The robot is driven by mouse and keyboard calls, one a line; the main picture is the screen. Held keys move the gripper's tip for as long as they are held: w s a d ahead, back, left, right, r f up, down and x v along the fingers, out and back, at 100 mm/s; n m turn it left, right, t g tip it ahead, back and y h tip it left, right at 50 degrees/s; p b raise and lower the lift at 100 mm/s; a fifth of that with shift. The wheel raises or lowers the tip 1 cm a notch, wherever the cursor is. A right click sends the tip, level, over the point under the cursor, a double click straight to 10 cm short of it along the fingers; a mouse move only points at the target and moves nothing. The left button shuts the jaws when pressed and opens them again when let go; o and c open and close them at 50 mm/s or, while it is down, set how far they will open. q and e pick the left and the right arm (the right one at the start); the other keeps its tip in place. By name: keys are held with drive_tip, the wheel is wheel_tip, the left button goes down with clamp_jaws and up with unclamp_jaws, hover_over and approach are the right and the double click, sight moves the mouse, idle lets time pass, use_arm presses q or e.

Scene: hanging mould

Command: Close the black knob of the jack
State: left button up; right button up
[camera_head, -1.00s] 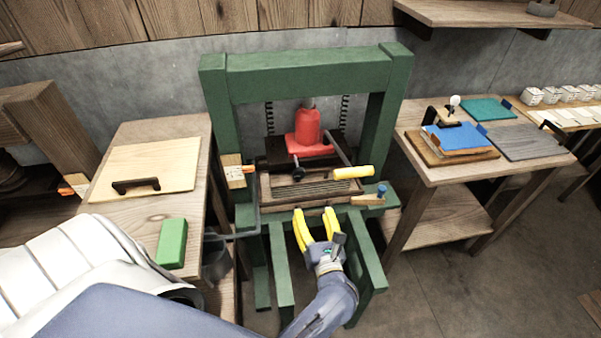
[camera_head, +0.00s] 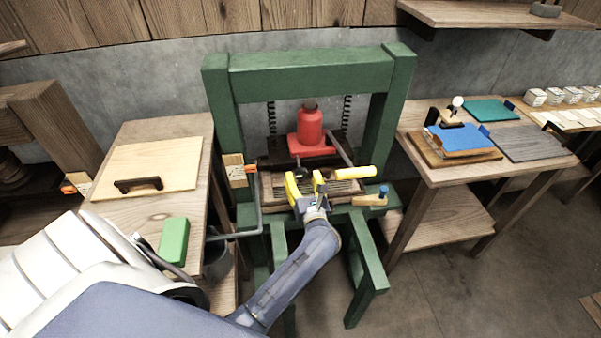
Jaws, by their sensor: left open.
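The red jack (camera_head: 310,128) stands upright on a dark plate inside the green press frame (camera_head: 310,72). Its small dark knob (camera_head: 300,171) shows low at the front of the jack, just beyond my left fingers. My left gripper (camera_head: 305,182), with yellow fingers, is open around empty space, right in front of the knob. I cannot tell whether it touches the knob. The jack's lever with a yellow grip (camera_head: 355,172) lies to the right of the fingers. My right gripper is not in view.
A wooden table (camera_head: 140,215) at the left holds a board with a black handle (camera_head: 138,184) and a green block (camera_head: 174,241). A table (camera_head: 420,165) at the right holds boards and a blue pad (camera_head: 460,138). A grey bucket (camera_head: 216,260) hangs left of the press.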

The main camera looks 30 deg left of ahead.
sight(299, 165)
use_arm(q)
drive_tip(key=shift+x, duration=1.5)
drive_tip(key=shift+c, duration=0.2)
clamp_jaws()
